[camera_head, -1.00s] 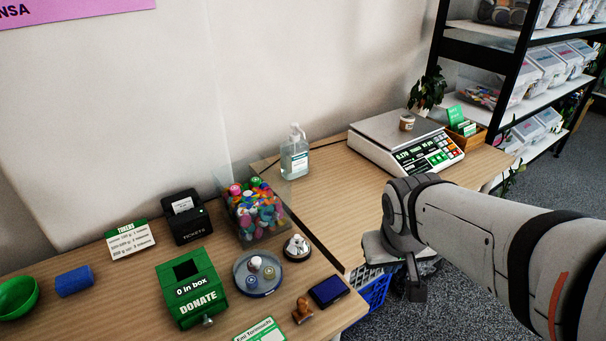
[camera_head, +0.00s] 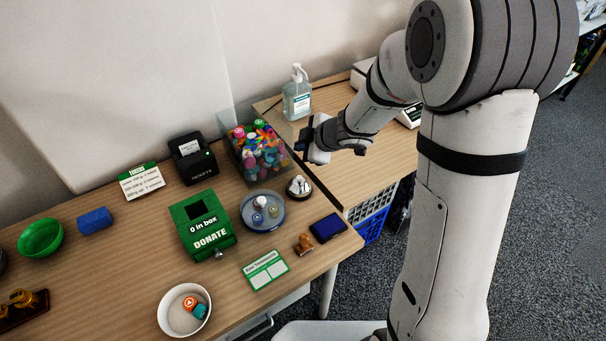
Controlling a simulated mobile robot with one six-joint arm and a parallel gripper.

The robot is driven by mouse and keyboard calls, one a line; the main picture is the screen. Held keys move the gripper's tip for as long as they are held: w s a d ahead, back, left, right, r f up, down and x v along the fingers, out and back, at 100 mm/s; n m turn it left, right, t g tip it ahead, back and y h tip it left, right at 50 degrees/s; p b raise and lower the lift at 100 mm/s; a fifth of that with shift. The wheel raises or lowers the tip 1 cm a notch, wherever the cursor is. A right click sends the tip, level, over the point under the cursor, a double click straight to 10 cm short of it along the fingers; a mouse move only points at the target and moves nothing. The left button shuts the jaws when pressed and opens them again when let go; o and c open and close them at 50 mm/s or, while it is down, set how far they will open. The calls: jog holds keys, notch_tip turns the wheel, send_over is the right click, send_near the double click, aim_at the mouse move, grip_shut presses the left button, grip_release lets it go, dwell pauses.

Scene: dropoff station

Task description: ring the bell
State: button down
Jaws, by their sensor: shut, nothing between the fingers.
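The bell (camera_head: 299,187) is a small silver desk bell with a dark base. It stands on the left wooden table near its right edge, between the round tray and the neighbouring table. My gripper (camera_head: 302,147) is above and slightly behind the bell in the picture, pointing left, close to the clear bin. It is shut and empty, and it appears apart from the bell. The fingertips are small and partly dark, so their exact height over the bell cannot be told.
A clear bin of colourful caps (camera_head: 262,160) stands left of my gripper. A round grey tray (camera_head: 250,222), a blue ink pad (camera_head: 328,227), a wooden stamp (camera_head: 304,244) and a green donation box (camera_head: 187,240) surround the bell. A sanitizer bottle (camera_head: 297,98) stands behind.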

aim_at(299, 178)
notch_tip(299, 178, down, 9)
jog(key=b, duration=0.8)
jog(key=shift+r+b, duration=0.15)
jog(key=shift+b, duration=0.25)
dwell(1.6)
jog(key=shift+f, duration=0.45)
jog(key=shift+s+f+b, duration=0.1)
jog(key=shift+f+b, duration=0.4)
jog(key=shift+b, duration=0.05)
dwell(0.4)
dwell(0.3)
jog(key=shift+r+p, duration=1)
jog(key=shift+p, duration=0.15)
